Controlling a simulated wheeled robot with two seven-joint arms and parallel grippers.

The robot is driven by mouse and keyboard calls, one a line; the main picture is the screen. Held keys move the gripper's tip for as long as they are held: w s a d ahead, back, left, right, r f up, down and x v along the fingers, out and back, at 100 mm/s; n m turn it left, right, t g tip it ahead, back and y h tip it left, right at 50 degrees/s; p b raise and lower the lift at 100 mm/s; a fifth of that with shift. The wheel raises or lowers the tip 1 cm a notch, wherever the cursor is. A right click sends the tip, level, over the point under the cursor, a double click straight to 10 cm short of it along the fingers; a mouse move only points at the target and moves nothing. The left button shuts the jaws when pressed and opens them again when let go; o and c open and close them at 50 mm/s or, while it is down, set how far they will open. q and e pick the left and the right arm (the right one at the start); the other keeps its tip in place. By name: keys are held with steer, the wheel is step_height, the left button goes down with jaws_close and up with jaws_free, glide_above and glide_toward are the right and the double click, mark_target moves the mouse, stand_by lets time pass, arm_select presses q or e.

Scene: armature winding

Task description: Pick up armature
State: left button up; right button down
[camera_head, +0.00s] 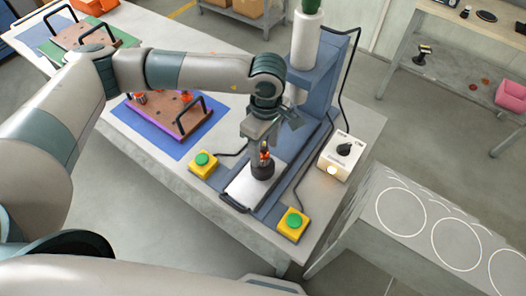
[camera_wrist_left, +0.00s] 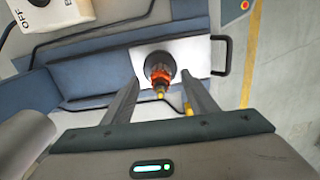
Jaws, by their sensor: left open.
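The armature (camera_head: 265,158) has an orange-copper winding and stands upright in a dark round holder (camera_head: 262,170) on the white plate (camera_head: 243,196) of the blue winding machine. It also shows in the left wrist view (camera_wrist_left: 160,75), with its brass-coloured tip toward my gripper. My left gripper (camera_head: 272,132) is above and close to the armature in the head view. In the left wrist view its two fingers (camera_wrist_left: 160,88) are open, one on each side of the armature, with a gap on both sides. My right gripper is not in view.
Yellow boxes with green buttons (camera_head: 203,160) (camera_head: 293,222) flank the plate. A white switch box (camera_head: 342,155) stands at right. The machine's blue column (camera_head: 325,80) rises behind. A board with black handles (camera_head: 170,112) lies at left. A stand with ringed circles (camera_head: 400,212) is at right.

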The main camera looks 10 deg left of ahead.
arm_select(q)
steer(key=shift+f, duration=0.8)
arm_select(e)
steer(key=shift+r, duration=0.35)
arm_select(q)
steer(key=shift+c, duration=0.4)
jaws_close()
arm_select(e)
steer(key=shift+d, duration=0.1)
arm_select(q)
steer(key=shift+r, duration=0.2)
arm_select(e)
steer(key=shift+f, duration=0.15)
